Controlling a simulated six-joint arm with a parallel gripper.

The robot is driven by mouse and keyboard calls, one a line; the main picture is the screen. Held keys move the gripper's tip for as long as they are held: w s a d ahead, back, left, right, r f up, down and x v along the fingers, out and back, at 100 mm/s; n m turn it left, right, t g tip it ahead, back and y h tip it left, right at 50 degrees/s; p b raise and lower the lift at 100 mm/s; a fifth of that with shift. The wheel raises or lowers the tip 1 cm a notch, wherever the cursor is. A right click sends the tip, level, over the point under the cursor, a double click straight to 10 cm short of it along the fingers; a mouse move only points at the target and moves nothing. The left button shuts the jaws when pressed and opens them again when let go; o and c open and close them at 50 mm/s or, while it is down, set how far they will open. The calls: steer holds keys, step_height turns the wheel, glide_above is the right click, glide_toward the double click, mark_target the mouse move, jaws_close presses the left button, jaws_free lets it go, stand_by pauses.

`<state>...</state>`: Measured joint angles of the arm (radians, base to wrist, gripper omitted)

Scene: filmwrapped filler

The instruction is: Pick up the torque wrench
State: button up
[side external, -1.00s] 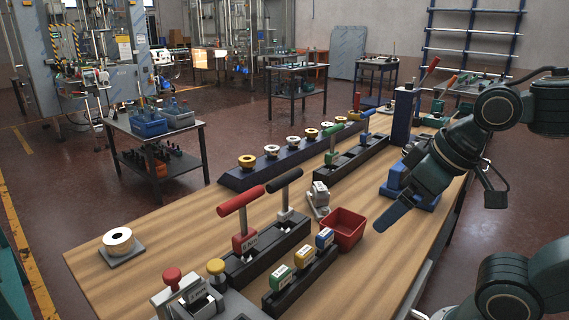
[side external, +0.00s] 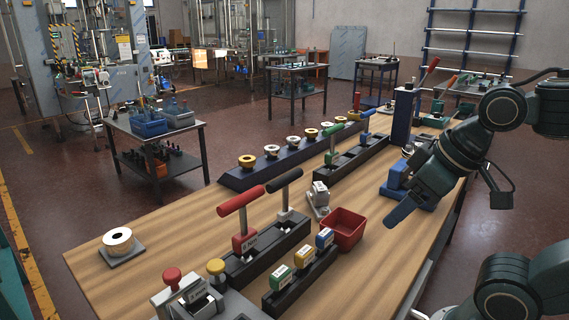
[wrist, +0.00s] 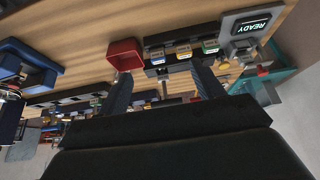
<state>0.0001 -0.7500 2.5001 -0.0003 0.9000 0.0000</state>
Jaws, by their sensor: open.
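A T-handled tool with a red grip (side external: 241,201) stands upright in a black rack (side external: 262,258) at the front middle of the bench. A like tool with a black grip (side external: 286,180) stands beside it. Green-handled (side external: 333,131) and blue-handled (side external: 367,112) tools stand in a rack further back. I cannot tell for sure which one is the torque wrench. My gripper (side external: 397,216) is open and empty, above the bench's right side, to the right of the red bin and apart from all the tools. In the wrist view its two fingers (wrist: 164,88) are spread.
A red bin (side external: 343,229) and a block with green, yellow and blue boxes (side external: 301,269) lie between my gripper and the red-handled tool. A blue fixture (side external: 398,182) is close behind my gripper. A spool (side external: 118,241) sits front left, with bare bench around it.

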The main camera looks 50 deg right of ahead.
steer(key=shift+c, duration=1.3)
step_height(320, 180, up, 5)
steer(key=n+g+y, duration=0.3)
steer(key=n+y, duration=0.2)
steer(key=n, duration=1.3)
glide_above(244, 194)
steer(key=s+d, duration=0.2)
steer(key=d, duration=0.2)
steer(key=shift+w+r, duration=0.1)
steer(key=shift+r, duration=0.05)
steer(key=shift+x, duration=4.3)
